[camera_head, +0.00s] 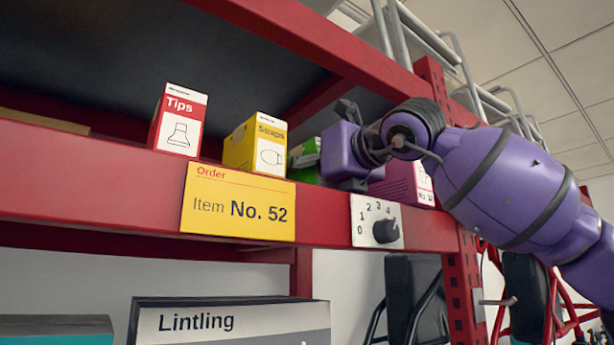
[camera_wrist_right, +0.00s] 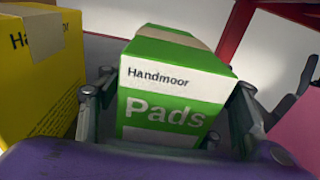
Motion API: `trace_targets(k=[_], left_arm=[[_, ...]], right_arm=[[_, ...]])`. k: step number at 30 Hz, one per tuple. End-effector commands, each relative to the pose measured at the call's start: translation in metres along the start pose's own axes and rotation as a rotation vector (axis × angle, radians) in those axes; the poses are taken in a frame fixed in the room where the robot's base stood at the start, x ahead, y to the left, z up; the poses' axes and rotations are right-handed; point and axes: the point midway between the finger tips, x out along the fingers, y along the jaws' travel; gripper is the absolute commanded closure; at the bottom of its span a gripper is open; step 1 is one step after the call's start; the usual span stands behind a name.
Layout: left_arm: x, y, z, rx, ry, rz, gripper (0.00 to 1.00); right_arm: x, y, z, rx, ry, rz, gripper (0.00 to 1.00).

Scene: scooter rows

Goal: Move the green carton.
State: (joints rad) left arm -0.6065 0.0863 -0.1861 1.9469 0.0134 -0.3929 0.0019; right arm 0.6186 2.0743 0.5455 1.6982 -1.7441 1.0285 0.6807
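The green carton (camera_head: 305,160) stands on the red shelf, partly hidden behind my right arm's purple wrist in the head view. In the right wrist view the green carton (camera_wrist_right: 175,95) shows its white "Handmoor" band and the word "Pads", with a tan strip on top. My right gripper (camera_wrist_right: 176,85) has one finger on each side of this carton, close to its sides. I cannot tell whether the fingers press on it. In the head view the fingers are mostly hidden by the wrist. My left gripper is not in view.
A yellow "Soaps" box (camera_head: 255,145) stands just left of the carton, and a white-and-red "Tips" box (camera_head: 178,120) further left. A magenta box (camera_head: 405,183) stands to the right. The shelf edge carries an order card (camera_head: 238,203) "Item No. 52" and a dial (camera_head: 377,222). A "Lintling" box (camera_head: 230,320) is below.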

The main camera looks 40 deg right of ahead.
Motion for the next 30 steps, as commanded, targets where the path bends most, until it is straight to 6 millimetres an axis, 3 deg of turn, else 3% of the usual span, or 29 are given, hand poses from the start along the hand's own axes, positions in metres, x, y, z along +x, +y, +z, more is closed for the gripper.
trace_targets(k=[2, 10, 11, 15, 25, 30], left_arm=[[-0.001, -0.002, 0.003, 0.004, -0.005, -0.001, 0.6], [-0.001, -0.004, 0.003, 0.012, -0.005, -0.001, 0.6], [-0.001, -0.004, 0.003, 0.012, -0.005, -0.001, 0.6], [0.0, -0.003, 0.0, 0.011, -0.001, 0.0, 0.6], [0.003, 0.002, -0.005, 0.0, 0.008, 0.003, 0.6], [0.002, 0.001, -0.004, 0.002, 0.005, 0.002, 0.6]], right_arm=[[0.0, 0.0, 0.0, 0.0, 0.0, 0.0, 0.52], [0.0, 0.0, 0.0, 0.0, 0.0, 0.0, 0.88], [0.0, 0.0, 0.0, 0.0, 0.0, 0.0, 0.56], [0.0, 0.0, 0.0, 0.0, 0.0, 0.0, 0.38], [-0.001, 0.0, 0.0, 0.0, -0.001, 0.001, 0.36], [-0.015, 0.001, 0.001, 0.002, -0.004, 0.003, 0.36]])
